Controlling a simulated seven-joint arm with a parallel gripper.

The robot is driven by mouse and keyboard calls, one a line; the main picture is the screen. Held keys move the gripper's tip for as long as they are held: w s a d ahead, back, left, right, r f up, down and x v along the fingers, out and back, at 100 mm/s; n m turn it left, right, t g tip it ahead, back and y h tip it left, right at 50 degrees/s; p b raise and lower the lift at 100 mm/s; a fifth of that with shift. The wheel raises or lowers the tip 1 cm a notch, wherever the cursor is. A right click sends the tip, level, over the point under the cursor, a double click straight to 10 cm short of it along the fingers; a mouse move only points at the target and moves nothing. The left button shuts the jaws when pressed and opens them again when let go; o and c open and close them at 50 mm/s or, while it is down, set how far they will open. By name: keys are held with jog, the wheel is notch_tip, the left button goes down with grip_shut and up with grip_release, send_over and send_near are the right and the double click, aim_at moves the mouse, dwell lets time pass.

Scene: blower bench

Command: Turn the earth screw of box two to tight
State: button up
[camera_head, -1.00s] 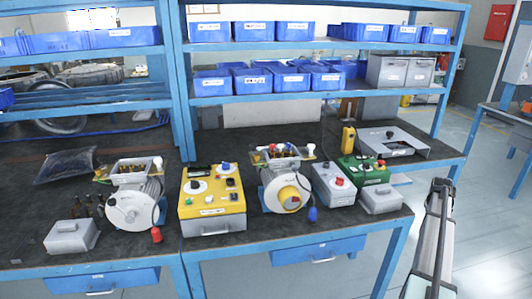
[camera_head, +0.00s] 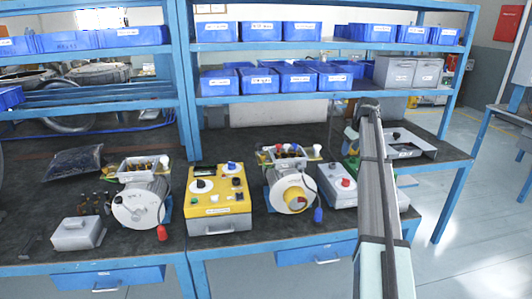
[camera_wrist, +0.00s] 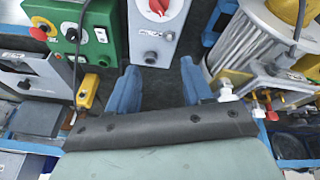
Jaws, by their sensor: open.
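Two motors stand on the bench, each with an open terminal box on top: the left terminal box (camera_head: 145,168) and the right terminal box (camera_head: 284,155). I cannot tell from the labels which is box two, and no earth screw can be made out clearly. The right motor (camera_head: 291,188) has a yellow cover. In the wrist view its terminal box (camera_wrist: 268,84) is to the right of my gripper, with white and red fittings. My gripper (camera_wrist: 158,70) is open and empty, its blue fingers apart above the dark bench. Its fingers cannot be made out in the head view.
Near my gripper are a grey box with a red knob (camera_wrist: 157,28), a green box (camera_wrist: 75,25) and a yellow handheld unit (camera_wrist: 87,92). A yellow control box (camera_head: 217,203) stands between the motors. A shelf with blue bins (camera_head: 248,82) runs above the bench's back.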

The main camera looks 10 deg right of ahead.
jog(key=w+a+r+n+y, duration=0.1)
jog(key=a+r+n, duration=0.15)
jog(key=a, duration=0.65)
jog(key=w+a+r+n+y, duration=0.15)
jog(key=a+r, duration=0.25)
jog(key=a, duration=0.5)
jog(key=n+g+y, duration=0.1)
jog(key=n, duration=0.2)
send_near(263, 155)
jog(key=x, duration=0.8)
jog(key=shift+m, duration=0.3)
grip_shut()
